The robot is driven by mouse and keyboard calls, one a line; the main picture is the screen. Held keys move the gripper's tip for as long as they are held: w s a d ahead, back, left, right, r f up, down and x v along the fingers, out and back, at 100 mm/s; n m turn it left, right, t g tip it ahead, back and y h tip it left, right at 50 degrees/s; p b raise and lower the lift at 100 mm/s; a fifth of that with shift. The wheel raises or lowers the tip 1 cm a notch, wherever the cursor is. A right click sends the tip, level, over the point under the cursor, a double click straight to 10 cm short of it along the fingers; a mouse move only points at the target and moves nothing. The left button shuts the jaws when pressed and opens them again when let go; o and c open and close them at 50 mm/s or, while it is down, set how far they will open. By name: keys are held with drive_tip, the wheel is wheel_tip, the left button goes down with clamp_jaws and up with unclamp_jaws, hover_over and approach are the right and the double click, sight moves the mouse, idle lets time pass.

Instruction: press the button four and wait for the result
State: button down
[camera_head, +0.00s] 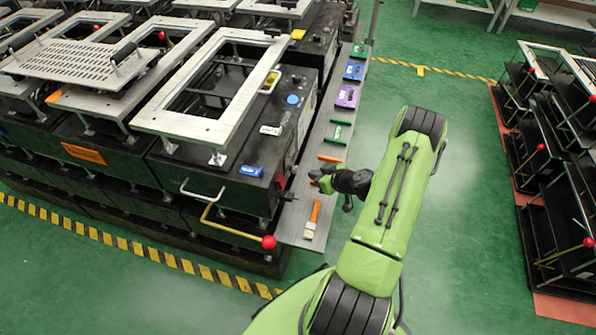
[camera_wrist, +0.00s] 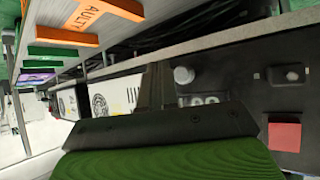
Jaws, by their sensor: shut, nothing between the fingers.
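My gripper (camera_head: 322,179) is at the right side of the black lever fixture (camera_head: 236,193), above the narrow grey shelf, and looks shut and empty. In the wrist view, a dark bar and a green ribbed part of my gripper fill the lower middle. Beyond it is the dark side panel (camera_wrist: 245,105) of a fixture. It carries a round silver knob (camera_wrist: 184,75), a black switch (camera_wrist: 288,73) and a red square button (camera_wrist: 285,135). I cannot read a number on any of them, so I cannot tell which is button four. Contact is not visible.
The grey shelf (camera_head: 310,190) holds a brush with an orange handle (camera_head: 313,213) and several coloured items. A brass lever with a red ball (camera_head: 268,242) sticks out in front. An orange tag (camera_wrist: 90,14) shows in the wrist view.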

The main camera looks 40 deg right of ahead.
drive_tip(key=s+d+b, duration=0.1)
drive_tip(key=s+d, duration=0.1)
drive_tip(key=shift+s, duration=0.35)
idle(0.7)
